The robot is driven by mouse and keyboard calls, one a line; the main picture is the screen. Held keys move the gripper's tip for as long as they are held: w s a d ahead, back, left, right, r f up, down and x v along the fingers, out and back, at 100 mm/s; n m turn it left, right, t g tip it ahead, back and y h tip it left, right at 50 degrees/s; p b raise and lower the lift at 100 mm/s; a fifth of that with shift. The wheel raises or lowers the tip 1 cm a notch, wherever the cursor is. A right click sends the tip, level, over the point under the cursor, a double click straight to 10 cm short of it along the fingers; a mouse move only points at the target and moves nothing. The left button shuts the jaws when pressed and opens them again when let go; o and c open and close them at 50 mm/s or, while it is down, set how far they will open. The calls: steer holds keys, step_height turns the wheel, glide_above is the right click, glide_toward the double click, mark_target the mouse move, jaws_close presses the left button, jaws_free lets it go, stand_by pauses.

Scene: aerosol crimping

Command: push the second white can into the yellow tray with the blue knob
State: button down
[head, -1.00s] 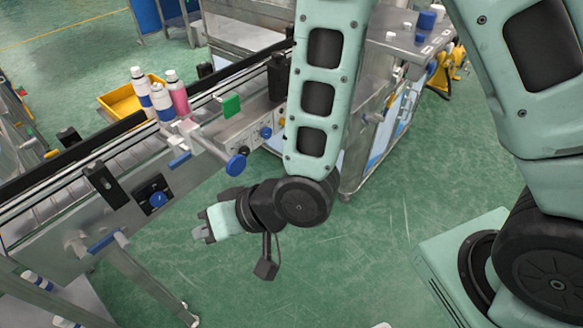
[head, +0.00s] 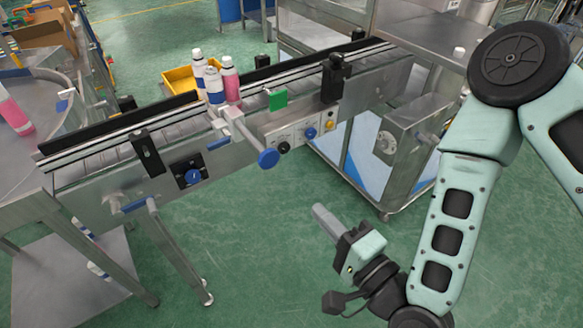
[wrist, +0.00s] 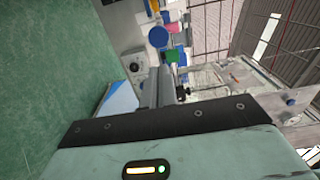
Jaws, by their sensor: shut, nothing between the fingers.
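Two white cans with blue lower parts, one at the back (head: 198,66) and one in front (head: 214,88), stand on the conveyor beside a pink can (head: 231,82). The yellow tray (head: 180,77) is behind the conveyor, partly hidden by cans and rail. The blue knob (head: 268,158) ends a metal rod pusher on the conveyor's near side, its head close to the cans. My gripper (head: 318,211) is shut and empty, apart from the knob, low in front of the conveyor. In the wrist view my fingers (wrist: 160,88) point toward the knob (wrist: 158,37) and pink can (wrist: 174,27).
A green block (head: 277,99) and a dark post (head: 332,80) stand along the conveyor right of the cans. A steel cabinet (head: 400,150) is at the right. A round table (head: 45,110) is at the left. Green floor before the conveyor is open.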

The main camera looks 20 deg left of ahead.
steer(key=b, duration=0.7)
glide_toward(271, 160)
steer(key=x, duration=0.5)
steer(key=shift+w+a+r, duration=0.1)
steer(key=shift+r, duration=0.05)
steer(key=shift+w+a, duration=0.4)
steer(key=shift+a, duration=0.1)
steer(key=shift+w+a, duration=0.1)
steer(key=shift+w, duration=0.05)
